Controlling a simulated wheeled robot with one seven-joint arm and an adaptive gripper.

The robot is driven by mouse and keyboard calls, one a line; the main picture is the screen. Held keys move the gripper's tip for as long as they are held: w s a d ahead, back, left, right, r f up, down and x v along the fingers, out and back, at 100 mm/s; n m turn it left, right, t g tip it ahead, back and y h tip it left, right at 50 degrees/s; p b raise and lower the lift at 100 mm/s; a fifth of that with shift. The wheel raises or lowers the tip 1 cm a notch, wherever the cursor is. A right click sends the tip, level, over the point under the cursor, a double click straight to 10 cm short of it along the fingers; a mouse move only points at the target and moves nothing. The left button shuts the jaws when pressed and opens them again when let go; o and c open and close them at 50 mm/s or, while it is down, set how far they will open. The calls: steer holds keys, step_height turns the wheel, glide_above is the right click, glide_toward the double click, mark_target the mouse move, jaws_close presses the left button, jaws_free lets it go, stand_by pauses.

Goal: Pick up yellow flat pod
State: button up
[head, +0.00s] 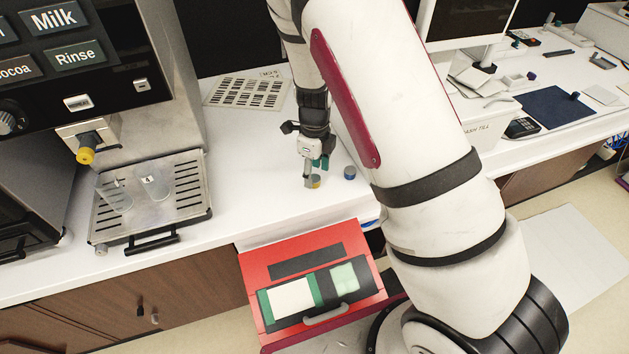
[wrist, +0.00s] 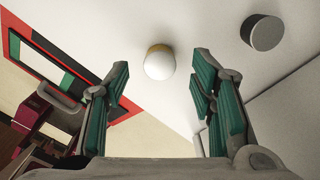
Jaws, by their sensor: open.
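The yellow flat pod (wrist: 159,62) stands on the white counter, with a pale round top and a yellow edge. In the head view the yellow pod (head: 314,182) is partly hidden by my gripper (head: 316,172). In the wrist view my gripper (wrist: 158,105) is open, its two green-padded fingers apart. The pod lies beyond the fingertips, about midway between them in the picture. Nothing is held. Whether the fingers reach down around the pod I cannot tell.
A dark blue-grey pod (head: 349,173) stands close by, also in the wrist view (wrist: 262,32). A red box (head: 252,290) sits in front of the counter edge. A coffee machine drip tray (head: 190,216) is left; a printed sheet (head: 247,93) lies behind.

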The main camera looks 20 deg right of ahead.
steer(key=shift+f, duration=1.25)
steer(key=c, duration=1.1)
steer(key=shift+r, duration=0.4)
steer(key=r, duration=0.3)
steer(key=shift+s+a, duration=0.2)
steer(key=shift+a, duration=0.05)
steer(key=s+a+r, duration=0.1)
steer(key=s+a, duration=0.8)
steer(key=s, duration=0.3)
steer(key=shift+a+p, duration=0.2)
steer(key=shift+p, duration=0.1)
